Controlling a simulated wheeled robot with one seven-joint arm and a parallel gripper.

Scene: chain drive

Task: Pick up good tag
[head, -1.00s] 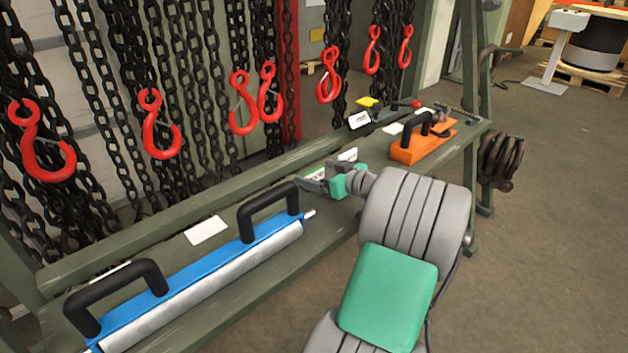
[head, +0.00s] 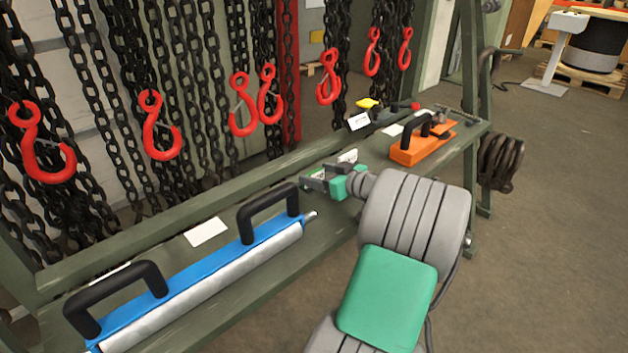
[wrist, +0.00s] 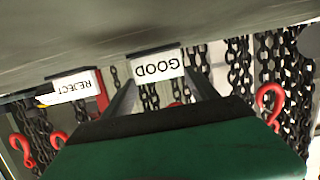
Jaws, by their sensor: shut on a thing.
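The good tag (wrist: 156,66) is a white card with "GOOD" in black, upside down in the wrist view. It sits between the fingertips of my gripper (wrist: 160,88), which is shut on it. In the head view my green and grey gripper (head: 318,180) is low over the green bench shelf (head: 185,262); a white card edge shows beside the fingers, and I cannot tell there whether it touches the shelf. The reject tag (wrist: 75,87), also white with black letters, stands to the left in the wrist view.
A blue tool (head: 190,285) with black handles lies on the shelf at the left. An orange tool (head: 420,148) lies to the right of my gripper. Black chains with red hooks (head: 160,125) hang behind the shelf. A flat white card (head: 206,231) lies near the blue tool.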

